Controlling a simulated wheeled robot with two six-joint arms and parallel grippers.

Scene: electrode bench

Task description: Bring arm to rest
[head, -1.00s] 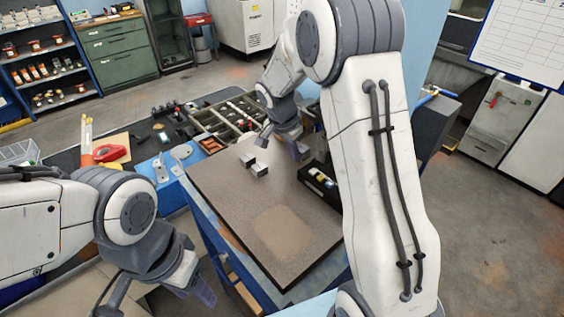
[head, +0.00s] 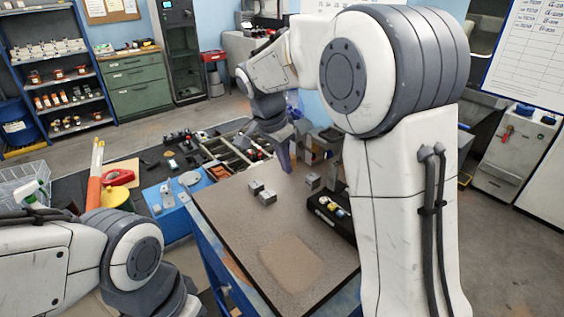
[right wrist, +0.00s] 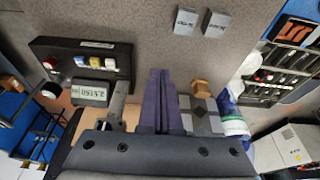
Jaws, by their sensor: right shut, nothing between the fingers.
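My right gripper (head: 287,165) hangs over the far part of the brown bench mat (head: 225,205), behind two small grey blocks (head: 262,193). Its purple-grey fingers are together and empty; they also show shut in the right wrist view (right wrist: 158,95). The two blocks lie apart from the fingers, and they show at the top of the right wrist view (right wrist: 200,22). My right arm (head: 400,200) fills the right middle of the head view and hides part of the bench. My left arm (head: 130,255) comes in at the lower left; its gripper fingers are out of the frame.
A dark box with coloured knobs (head: 331,212) stands at the mat's right edge. A small display (right wrist: 90,93) sits beside it in the right wrist view. A divided parts tray (head: 228,155) lies behind the mat. The mat's near part is clear.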

